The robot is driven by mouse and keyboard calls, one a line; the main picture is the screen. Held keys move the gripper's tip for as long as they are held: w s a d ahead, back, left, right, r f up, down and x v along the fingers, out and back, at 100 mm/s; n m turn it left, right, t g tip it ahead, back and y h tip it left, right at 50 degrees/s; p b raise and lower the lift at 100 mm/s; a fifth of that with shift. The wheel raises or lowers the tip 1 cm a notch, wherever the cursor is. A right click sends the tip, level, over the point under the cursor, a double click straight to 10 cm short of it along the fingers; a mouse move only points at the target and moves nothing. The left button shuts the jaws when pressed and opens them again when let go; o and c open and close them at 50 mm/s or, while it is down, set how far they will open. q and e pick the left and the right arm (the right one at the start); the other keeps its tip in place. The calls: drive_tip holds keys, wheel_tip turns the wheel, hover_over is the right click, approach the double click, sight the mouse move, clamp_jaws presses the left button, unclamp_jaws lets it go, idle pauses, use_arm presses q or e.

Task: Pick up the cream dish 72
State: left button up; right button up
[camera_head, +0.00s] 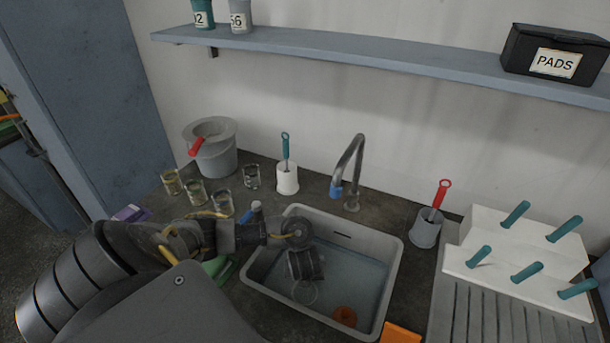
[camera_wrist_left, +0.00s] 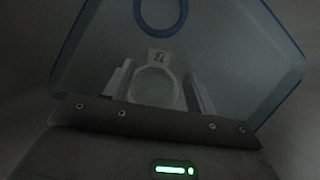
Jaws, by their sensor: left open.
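A pale round dish (camera_wrist_left: 154,86) lies between the fingers of my left gripper (camera_wrist_left: 158,72) in the dim left wrist view. A small label (camera_wrist_left: 158,57) at its far edge seems to read 72, and its cream colour is hard to confirm. The fingers stand apart on either side of the dish; I cannot tell whether they touch it. In the head view, my left gripper (camera_head: 305,284) points down into the sink (camera_head: 392,262), and a round rim of the dish (camera_head: 304,293) shows just below it. My right gripper is out of view.
The faucet (camera_head: 350,168) stands behind the sink. Several glass jars (camera_head: 196,192) stand left; a grey cup (camera_head: 426,230) and a peg rack (camera_head: 520,262) stand right.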

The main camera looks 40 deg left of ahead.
use_arm(q)
drive_tip(key=b+x, duration=0.3)
drive_tip(key=x, duration=0.1)
drive_tip(key=shift+s+f, duration=0.1)
drive_tip(key=shift+f, duration=0.35)
drive_tip(key=shift+a+f+b, duration=0.15)
drive_tip(key=shift+f+b, duration=0.05)
drive_tip(key=shift+b, duration=0.15)
clamp_jaws()
drive_tip(key=shift+r, duration=0.15)
drive_tip(key=shift+w+r+p, duration=0.2)
drive_tip(key=shift+r+p, duration=2.3)
drive_tip(key=shift+r, duration=1.25)
drive_tip(key=shift+r+p, duration=1)
drive_tip(key=shift+r, duration=0.1)
drive_tip(key=shift+r, duration=0.1)
